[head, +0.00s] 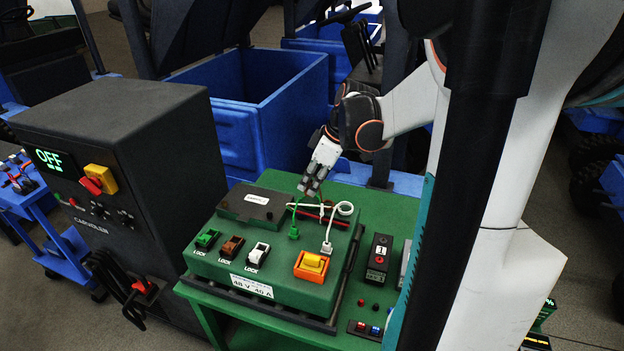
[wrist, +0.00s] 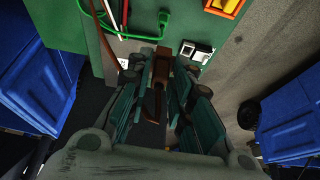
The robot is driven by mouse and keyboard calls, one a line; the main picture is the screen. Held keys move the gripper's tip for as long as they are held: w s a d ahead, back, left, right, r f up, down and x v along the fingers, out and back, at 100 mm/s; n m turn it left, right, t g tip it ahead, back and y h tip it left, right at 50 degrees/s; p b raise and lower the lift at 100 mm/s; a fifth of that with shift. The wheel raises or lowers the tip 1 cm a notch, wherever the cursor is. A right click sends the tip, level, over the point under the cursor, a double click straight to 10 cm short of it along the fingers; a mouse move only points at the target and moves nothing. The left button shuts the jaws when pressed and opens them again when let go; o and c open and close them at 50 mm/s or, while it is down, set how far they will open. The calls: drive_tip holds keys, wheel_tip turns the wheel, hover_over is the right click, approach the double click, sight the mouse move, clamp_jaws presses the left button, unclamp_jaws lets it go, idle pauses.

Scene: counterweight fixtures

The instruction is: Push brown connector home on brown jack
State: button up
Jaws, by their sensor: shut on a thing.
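My gripper (head: 309,186) is over the back part of the green fixture box (head: 215,268). In the wrist view its fingers (wrist: 160,78) are shut on the brown connector (wrist: 161,66), with a brown cable (wrist: 148,103) at it. The connector's far end appears close to the green surface; I cannot tell whether it touches.
A green connector (head: 293,232) and a white connector (head: 326,248) stand on the box with their cables. An orange-and-yellow switch (head: 312,264) is at the right. A dark cabinet reading OFF (head: 125,190) stands at left, a blue bin (head: 245,115) behind.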

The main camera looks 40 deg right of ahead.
wheel_tip(320, 180, down, 9)
drive_tip(key=b, duration=0.6)
drive_tip(key=shift+f, duration=0.15)
drive_tip(key=w+a, duration=1.3)
drive_tip(key=a, duration=0.4)
drive_tip(key=shift+w+a+b, duration=0.15)
drive_tip(key=shift+w+b, duration=0.2)
idle(0.8)
drive_tip(key=shift+f+b, duration=2.1)
drive_tip(key=shift+f, duration=0.9)
drive_tip(key=shift+f+b, duration=0.55)
drive_tip(key=shift+f, duration=0.25)
